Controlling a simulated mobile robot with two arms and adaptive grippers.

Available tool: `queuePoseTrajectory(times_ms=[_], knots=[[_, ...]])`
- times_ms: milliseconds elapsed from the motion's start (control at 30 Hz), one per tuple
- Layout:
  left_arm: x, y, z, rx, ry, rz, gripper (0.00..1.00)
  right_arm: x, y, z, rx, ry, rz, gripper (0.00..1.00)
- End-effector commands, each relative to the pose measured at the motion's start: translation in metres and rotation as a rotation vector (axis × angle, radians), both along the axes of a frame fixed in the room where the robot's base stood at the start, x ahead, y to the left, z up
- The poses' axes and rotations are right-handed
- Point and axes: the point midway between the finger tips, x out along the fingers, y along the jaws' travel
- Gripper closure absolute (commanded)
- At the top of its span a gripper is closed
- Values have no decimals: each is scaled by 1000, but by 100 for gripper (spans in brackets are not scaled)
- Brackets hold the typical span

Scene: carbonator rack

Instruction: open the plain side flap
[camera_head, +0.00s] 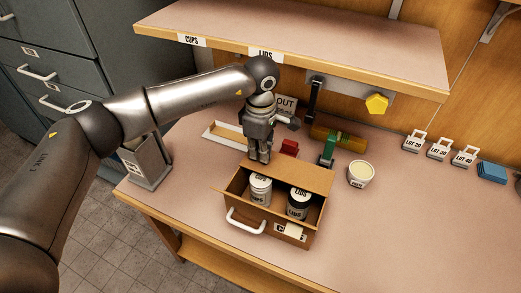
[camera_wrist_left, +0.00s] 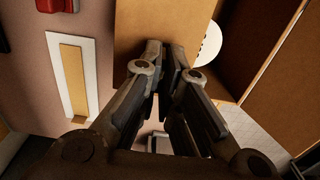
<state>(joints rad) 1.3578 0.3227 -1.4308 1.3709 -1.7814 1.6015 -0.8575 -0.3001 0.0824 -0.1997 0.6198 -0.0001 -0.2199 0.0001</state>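A brown cardboard box (camera_head: 262,222) stands open-topped on the table, with a white handle (camera_head: 246,221) on its front left. A plain tan flap (camera_head: 300,176) extends along its back top edge; this tan panel also shows in the wrist view (camera_wrist_left: 150,20). Two jars marked LIDS, one pale-topped (camera_head: 260,188) and one dark-topped (camera_head: 298,203), stand inside. My left gripper (camera_head: 260,160) points down at the flap's back left end. In the wrist view its fingertips (camera_wrist_left: 166,48) are nearly together at the panel's edge, with nothing clearly between them. My right gripper is not in view.
Behind the box are a white tray (camera_head: 218,131), a red block (camera_head: 289,147) and a green-and-black device (camera_head: 328,148). A cream cup (camera_head: 361,174) stands to the right. Overhead is a shelf (camera_head: 310,38). The front right tabletop is clear.

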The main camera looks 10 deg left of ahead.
Motion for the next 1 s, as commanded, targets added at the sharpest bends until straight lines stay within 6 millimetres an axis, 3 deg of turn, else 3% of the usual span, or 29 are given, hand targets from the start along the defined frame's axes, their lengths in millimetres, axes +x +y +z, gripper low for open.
queuePoseTrajectory(times_ms=[733,900,1000], knots=[[5,-2,6,38,116,0,100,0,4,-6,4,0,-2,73],[5,-2,6,37,116,0,75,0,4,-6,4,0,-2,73],[5,-2,6,38,115,0,73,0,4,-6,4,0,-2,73]])
